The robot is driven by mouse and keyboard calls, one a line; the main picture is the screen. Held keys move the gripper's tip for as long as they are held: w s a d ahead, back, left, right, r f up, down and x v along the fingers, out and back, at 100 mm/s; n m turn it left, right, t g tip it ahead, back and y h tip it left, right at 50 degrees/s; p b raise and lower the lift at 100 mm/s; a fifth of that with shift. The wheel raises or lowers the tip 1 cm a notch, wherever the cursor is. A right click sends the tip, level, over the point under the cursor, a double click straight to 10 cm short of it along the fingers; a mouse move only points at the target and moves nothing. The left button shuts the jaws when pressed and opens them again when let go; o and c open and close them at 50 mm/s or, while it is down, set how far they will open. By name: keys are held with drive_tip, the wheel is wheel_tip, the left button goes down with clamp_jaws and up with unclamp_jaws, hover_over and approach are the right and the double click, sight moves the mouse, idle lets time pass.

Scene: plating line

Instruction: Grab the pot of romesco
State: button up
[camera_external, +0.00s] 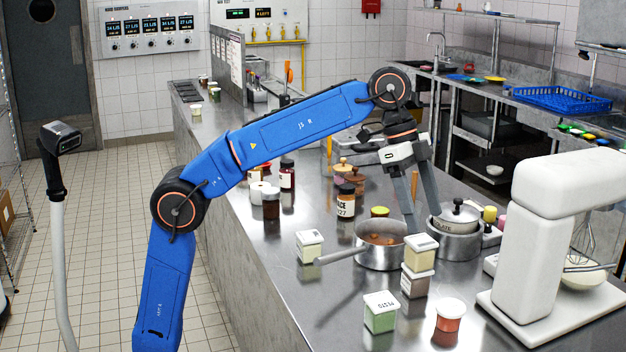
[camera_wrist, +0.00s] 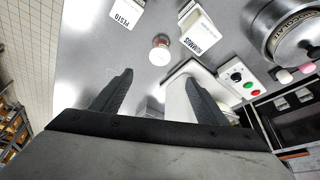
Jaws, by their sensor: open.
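A small red pot with a white lid (camera_external: 449,315) stands on the steel counter near its front, right of the green pesto pot (camera_external: 380,312). I cannot read its label, but its colour fits romesco. In the wrist view a small round pot with a pale top and reddish side (camera_wrist: 160,50) stands between the pesto pot (camera_wrist: 127,12) and the hummus pot (camera_wrist: 199,33), and appears to be the same one. My gripper (camera_external: 424,222) is open and empty, pointing down above the counter by the saucepan. In the wrist view the round pot lies beyond the gap between my fingertips (camera_wrist: 158,80).
A cream pot (camera_external: 420,252) is stacked on a brown one (camera_external: 416,284). A saucepan (camera_external: 378,257) with its handle to the left and a lidded chocolate pot (camera_external: 453,246) stand close to my gripper. The white mixer (camera_external: 545,230) is at right. Jars crowd the counter's middle.

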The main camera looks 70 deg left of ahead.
drive_tip(key=w+d, duration=0.1)
approach(450, 306)
drive_tip(key=x, duration=0.5)
drive_tip(key=shift+s+a+f, duration=0.2)
drive_tip(key=shift+a+f, duration=0.05)
drive_tip(key=shift+a, duration=0.1)
drive_tip(key=shift+w+d+x, duration=0.1)
drive_tip(key=shift+d+x, duration=0.1)
drive_tip(key=shift+x, duration=1.25)
drive_tip(key=shift+w+d+x, duration=0.1)
drive_tip(key=shift+d+x, duration=0.05)
drive_tip(key=shift+x, duration=1.3)
drive_tip(key=shift+r, duration=0.15)
drive_tip(key=c, duration=1)
